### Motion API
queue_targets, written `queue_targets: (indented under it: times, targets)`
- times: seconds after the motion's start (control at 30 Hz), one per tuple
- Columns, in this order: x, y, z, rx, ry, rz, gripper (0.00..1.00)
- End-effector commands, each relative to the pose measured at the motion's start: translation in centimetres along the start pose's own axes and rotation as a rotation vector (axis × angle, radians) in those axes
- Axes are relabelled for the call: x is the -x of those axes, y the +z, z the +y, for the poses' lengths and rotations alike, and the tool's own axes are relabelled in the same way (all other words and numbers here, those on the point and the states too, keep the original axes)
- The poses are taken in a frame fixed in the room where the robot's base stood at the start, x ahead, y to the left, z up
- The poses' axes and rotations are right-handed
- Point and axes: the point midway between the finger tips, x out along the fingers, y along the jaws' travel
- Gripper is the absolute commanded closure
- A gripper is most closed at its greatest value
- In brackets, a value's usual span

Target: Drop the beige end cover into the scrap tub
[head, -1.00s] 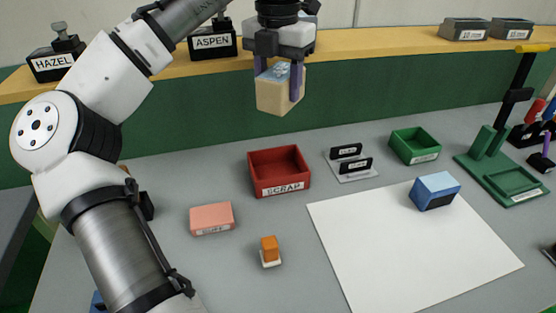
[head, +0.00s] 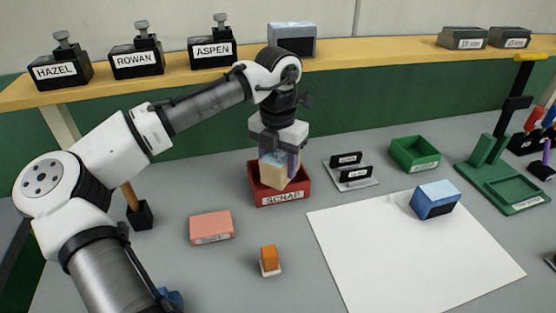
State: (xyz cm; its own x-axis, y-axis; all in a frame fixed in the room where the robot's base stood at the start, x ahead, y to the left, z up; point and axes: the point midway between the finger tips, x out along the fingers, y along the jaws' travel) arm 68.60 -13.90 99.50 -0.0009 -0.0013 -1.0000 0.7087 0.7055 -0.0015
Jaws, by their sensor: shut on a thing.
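The beige end cover (head: 273,174) is a pale block with a light bluish top part. My gripper (head: 279,162) is shut on it, with purple fingers at its sides, pointing down. The red scrap tub (head: 282,199), labelled SCRAP, stands on the grey table below it. The cover is over the tub and overlaps its opening in the head view. Its lower edge appears at or inside the tub's rim; I cannot tell whether it touches the floor of the tub.
A salmon box (head: 211,226) and a small orange block (head: 269,258) are in front of the tub. A black clip rack (head: 350,169) and a green tray (head: 415,154) stand to its right. A blue block (head: 434,199) sits on the white sheet (head: 400,255).

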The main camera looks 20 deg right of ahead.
Motion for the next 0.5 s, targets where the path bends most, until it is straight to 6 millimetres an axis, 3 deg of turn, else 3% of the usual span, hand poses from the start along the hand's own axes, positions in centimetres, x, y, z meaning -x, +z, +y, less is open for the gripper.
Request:
queue_targets:
  times: [0.5]
  targets:
    - [-0.85,0.0,0.01,0.0,-0.001,0.001,0.75]
